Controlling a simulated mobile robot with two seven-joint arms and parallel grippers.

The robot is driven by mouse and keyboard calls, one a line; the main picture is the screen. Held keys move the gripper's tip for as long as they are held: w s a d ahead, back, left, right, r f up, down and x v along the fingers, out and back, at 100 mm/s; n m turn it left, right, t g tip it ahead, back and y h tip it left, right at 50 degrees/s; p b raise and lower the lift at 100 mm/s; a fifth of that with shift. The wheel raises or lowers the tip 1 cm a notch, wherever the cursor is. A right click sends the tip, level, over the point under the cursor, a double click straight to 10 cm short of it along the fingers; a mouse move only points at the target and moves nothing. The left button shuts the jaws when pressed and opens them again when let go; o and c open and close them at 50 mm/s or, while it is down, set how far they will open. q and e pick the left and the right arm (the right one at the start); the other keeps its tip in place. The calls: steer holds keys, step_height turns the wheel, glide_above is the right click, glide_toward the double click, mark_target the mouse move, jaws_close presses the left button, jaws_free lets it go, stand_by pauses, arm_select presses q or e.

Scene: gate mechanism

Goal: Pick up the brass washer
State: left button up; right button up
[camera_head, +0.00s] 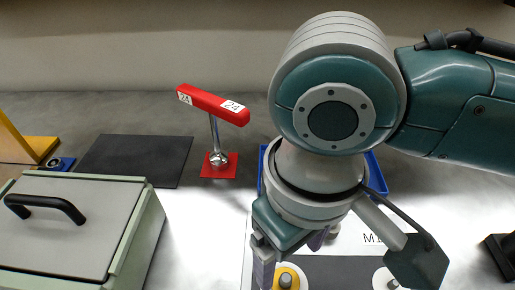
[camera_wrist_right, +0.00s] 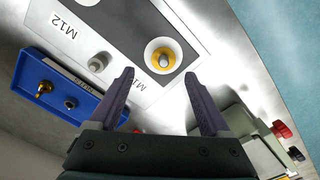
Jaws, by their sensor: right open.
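A yellow brass-coloured ring (camera_wrist_right: 153,54), which looks like the brass washer, lies around a grey stud on a white disc in the right wrist view. In the head view the same ring (camera_head: 294,272) shows at the bottom edge, partly cut off. My right gripper (camera_wrist_right: 159,75) is open and empty, its two dark fingers apart, with the ring appearing just beyond and between the tips. In the head view my right gripper (camera_head: 290,256) points down over the plate beside the ring. My left gripper is in neither view.
A blue tray (camera_wrist_right: 65,112) holds a small gold piece (camera_wrist_right: 43,89) and a dark one. The plate marked M12 has another stud (camera_wrist_right: 97,62). A red-handled lever (camera_head: 214,104), dark mat (camera_head: 134,160) and lidded green box (camera_head: 70,225) stand left of my right arm.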

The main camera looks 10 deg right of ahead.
mark_target(283, 274)
steer(key=f, duration=0.2)
steer(key=f+b, duration=0.1)
steer(key=f, duration=0.1)
steer(key=shift+a+f, duration=0.1)
steer(key=shift+a, duration=0.25)
steer(key=shift+f, duration=0.3)
steer(key=shift+f, duration=0.2)
jaws_close()
stand_by(0.6)
